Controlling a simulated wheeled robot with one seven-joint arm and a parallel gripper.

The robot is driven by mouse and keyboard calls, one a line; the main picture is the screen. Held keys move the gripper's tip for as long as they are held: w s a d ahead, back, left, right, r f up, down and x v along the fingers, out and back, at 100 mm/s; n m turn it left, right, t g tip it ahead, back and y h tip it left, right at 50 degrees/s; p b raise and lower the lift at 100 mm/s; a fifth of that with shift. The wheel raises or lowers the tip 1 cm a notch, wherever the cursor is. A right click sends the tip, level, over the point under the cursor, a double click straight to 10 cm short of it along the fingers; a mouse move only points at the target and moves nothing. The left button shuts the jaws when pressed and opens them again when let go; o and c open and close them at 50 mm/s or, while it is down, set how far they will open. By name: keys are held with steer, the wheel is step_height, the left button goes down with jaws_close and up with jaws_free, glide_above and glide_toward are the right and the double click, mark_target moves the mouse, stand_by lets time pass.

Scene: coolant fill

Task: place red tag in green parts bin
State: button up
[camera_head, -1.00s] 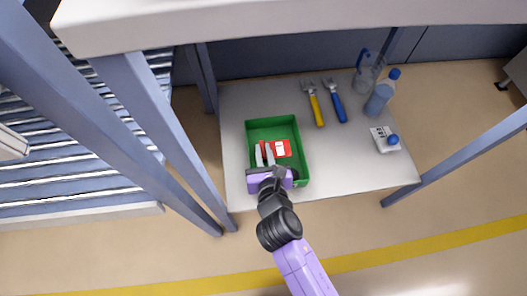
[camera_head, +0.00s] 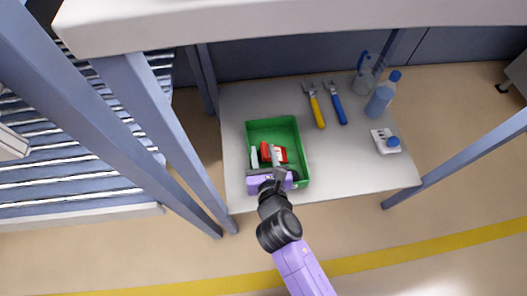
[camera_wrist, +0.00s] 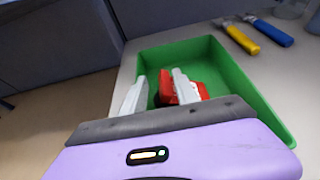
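The green parts bin (camera_head: 262,124) stands on the left part of the light tabletop. It also shows in the wrist view (camera_wrist: 236,78). The red tag (camera_head: 281,154), with a white label, is inside the bin, and the wrist view shows it too (camera_wrist: 168,88). My gripper (camera_head: 264,148) reaches down over the bin's near side, its two pale fingers spread apart. In the wrist view my gripper (camera_wrist: 159,76) is open; the right finger covers part of the tag. I cannot tell whether that finger touches it.
A yellow-handled tool (camera_head: 317,111) and a blue-handled tool (camera_head: 340,110) lie right of the bin. A blue bottle (camera_head: 379,101), a clear container (camera_head: 364,84) and a white pouch with a blue cap (camera_head: 385,140) are further right. Table legs flank the top, and a shelf edge overhangs the back.

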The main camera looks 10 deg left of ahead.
steer(key=shift+s+d+f, duration=0.2)
steer(key=shift+s+f, duration=0.1)
steer(key=r+p+v, duration=0.1)
steer(key=p+v, duration=0.4)
steer(key=v, duration=0.7)
steer(key=shift+w+p, duration=0.15)
steer(key=shift+p, duration=0.2)
steer(key=shift+a, duration=0.1)
steer(key=s+d+r+m, duration=0.3)
steer(key=s+d+m, duration=0.95)
steer(key=m, duration=0.65)
steer(key=s+d+r+m+h, duration=0.2)
steer(key=s+d+r+m, duration=0.2)
steer(key=r+m, duration=0.3)
steer(key=s+d+r+m+t+h, duration=0.1)
steer(key=s+d+r+m, duration=0.3)
steer(key=m, duration=0.9)
step_height(320, 180, up, 3)
steer(key=shift+s+d+r+t+h, duration=0.15)
steer(key=shift+s+d+t+h, duration=0.2)
steer(key=shift+d, duration=0.25)
steer(key=shift+w, duration=0.1)
